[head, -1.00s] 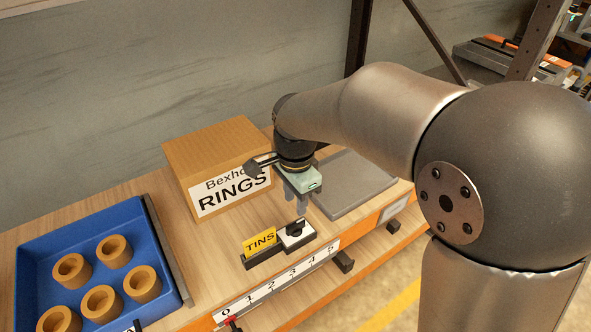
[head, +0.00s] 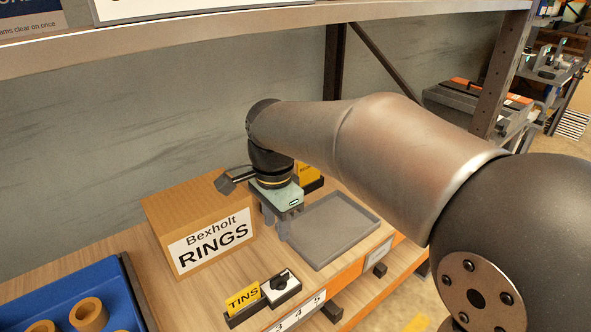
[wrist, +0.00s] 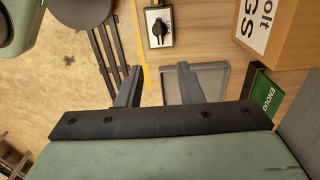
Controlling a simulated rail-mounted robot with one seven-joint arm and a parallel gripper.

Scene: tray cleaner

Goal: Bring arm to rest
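My gripper (head: 276,222) hangs pointing down above the wooden bench, between the box marked RINGS and the grey tray. In the wrist view its two fingers (wrist: 157,92) stand apart with nothing between them. My arm reaches in from the right of the head view. No held object shows in either view.
The RINGS box (head: 200,222) stands left of my gripper. A flat empty grey tray (head: 335,235) lies to the right. The TINS sign (head: 242,299) and a knob switch (head: 281,285) are in front. A blue tray (head: 105,270) holds rings (head: 88,314). A shelf beam (head: 250,38) crosses above.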

